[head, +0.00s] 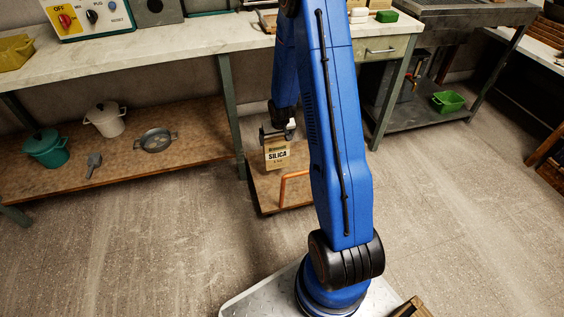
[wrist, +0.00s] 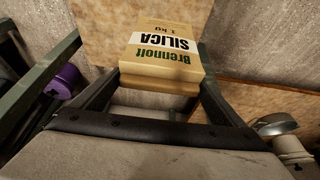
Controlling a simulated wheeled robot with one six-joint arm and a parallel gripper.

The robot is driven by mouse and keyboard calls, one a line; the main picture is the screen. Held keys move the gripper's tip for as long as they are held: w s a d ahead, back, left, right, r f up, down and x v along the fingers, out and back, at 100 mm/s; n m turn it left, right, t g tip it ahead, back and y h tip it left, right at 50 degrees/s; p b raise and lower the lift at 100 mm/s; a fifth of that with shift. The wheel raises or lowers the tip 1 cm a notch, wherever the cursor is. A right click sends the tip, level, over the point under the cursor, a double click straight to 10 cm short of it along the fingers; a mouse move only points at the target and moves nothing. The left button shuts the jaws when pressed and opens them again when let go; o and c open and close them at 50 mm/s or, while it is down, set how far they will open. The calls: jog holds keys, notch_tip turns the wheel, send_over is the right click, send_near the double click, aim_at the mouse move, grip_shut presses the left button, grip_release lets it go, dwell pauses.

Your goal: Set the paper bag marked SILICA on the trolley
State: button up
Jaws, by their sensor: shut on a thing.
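The paper bag marked SILICA (head: 277,154) is tan with a white label band. In the wrist view the bag (wrist: 165,45) sits between the two fingers, its print upside down. My gripper (head: 277,133) is shut on the bag near its top; the fingers also show in the wrist view (wrist: 158,90). The trolley (head: 262,190) is a low wooden deck with an orange handle, standing on the floor. In the head view the bag is upright over the trolley's deck. I cannot tell whether its bottom touches the deck. My arm hides the trolley's right part.
A workbench (head: 190,42) with green legs stands behind the trolley. Its lower shelf (head: 125,165) holds a teal pot (head: 46,149), a white pot (head: 105,119) and a grey pan (head: 155,140). A purple thing (wrist: 63,82) lies near a green leg. The floor in front is clear.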

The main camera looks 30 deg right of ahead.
aim_at(276, 153)
jog(key=shift+w+f, duration=0.1)
jog(key=shift+f, duration=4.75)
jog(key=o, duration=1.8)
jog(key=shift+c, duration=0.2)
